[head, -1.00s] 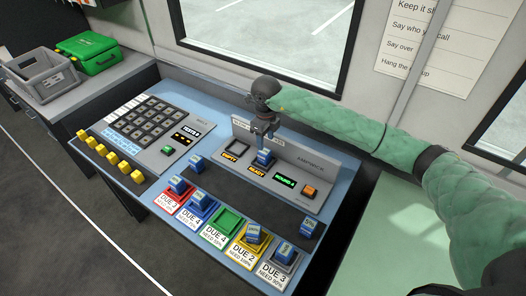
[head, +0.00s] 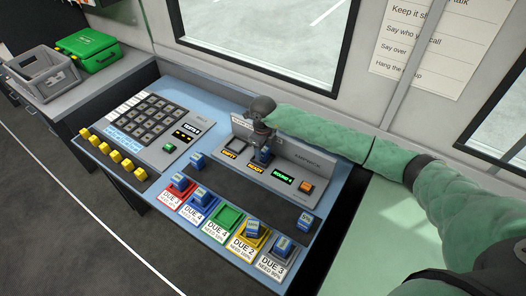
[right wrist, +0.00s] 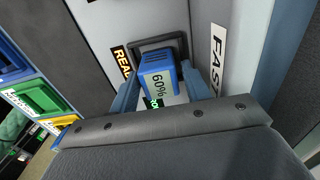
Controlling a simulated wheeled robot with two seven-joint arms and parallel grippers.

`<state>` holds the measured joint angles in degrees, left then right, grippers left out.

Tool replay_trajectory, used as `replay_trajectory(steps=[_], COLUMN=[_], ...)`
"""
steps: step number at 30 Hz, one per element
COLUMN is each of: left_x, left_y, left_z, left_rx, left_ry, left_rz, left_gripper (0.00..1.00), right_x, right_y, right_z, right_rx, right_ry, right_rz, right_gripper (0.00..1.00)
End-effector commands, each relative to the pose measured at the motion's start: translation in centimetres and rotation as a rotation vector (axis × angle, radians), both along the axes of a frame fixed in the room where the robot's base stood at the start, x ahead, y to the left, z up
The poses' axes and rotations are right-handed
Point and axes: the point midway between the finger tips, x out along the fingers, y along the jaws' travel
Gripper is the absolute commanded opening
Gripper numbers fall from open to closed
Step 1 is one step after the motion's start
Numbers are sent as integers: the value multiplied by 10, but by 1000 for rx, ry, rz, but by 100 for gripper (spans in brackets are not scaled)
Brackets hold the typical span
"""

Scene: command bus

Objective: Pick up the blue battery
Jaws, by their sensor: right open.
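A blue battery (head: 264,157) stands in the READY slot of the grey charger panel. In the right wrist view the battery (right wrist: 158,84) shows a white face marked 60%. My right gripper (head: 263,141) is right over it, pointing down. Its fingers are open, one on each side of the battery in the right wrist view; I cannot tell whether they touch it. The gripper partly hides the battery in the head view. My left gripper is not in view.
The green tray (head: 229,217) is empty. The panel's upright back (head: 300,158) rises close behind the gripper.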

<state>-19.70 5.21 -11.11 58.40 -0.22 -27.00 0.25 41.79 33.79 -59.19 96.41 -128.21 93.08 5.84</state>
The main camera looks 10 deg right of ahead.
Motion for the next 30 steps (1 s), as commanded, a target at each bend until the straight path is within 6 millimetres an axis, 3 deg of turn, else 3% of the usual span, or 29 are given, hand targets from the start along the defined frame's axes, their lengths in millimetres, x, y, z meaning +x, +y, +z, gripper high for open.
replay_trajectory(steps=[10,16,28,30], left_x=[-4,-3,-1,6], left_y=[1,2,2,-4], left_z=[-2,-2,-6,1], left_rx=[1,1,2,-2], left_ry=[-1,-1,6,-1], left_rz=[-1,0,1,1], left_gripper=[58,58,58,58], right_x=[0,0,1,1], right_y=[0,0,0,0], right_z=[-5,-5,0,5], right_rx=[-1,-1,0,0], right_ry=[1,1,-3,-3], right_rz=[0,0,1,1], right_gripper=[47,9,9,9])
